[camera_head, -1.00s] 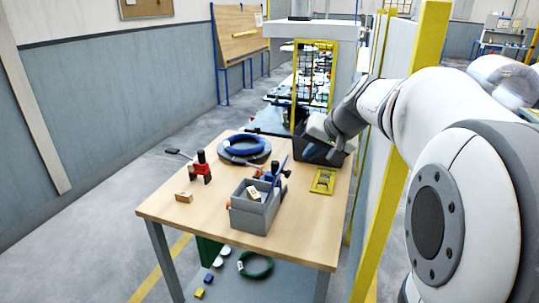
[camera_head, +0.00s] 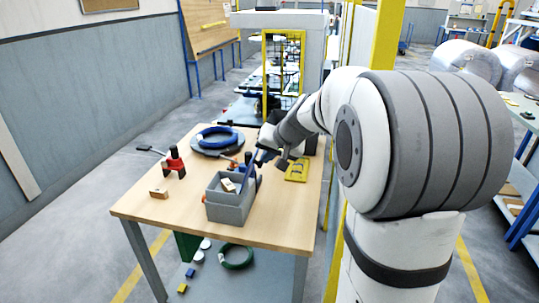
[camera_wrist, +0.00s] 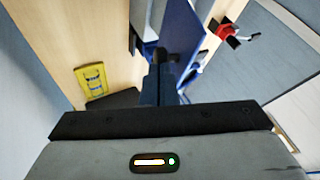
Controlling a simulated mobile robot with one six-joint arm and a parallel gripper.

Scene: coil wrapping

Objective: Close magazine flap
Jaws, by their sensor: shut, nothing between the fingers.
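A grey open-topped box (camera_head: 231,205), which looks like the magazine, stands near the front of the wooden table. A thin blue plate, which looks like its flap (camera_wrist: 186,36), stands raised at an angle in the wrist view. In the head view my gripper (camera_head: 266,152) is above the table just behind the box.
A blue coil (camera_head: 220,137) lies on a dark round stand at the back left. A red and black tool (camera_head: 174,162) and a wooden block (camera_head: 159,193) are at left. A yellow piece (camera_head: 297,169) lies at right. The front left of the table is clear.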

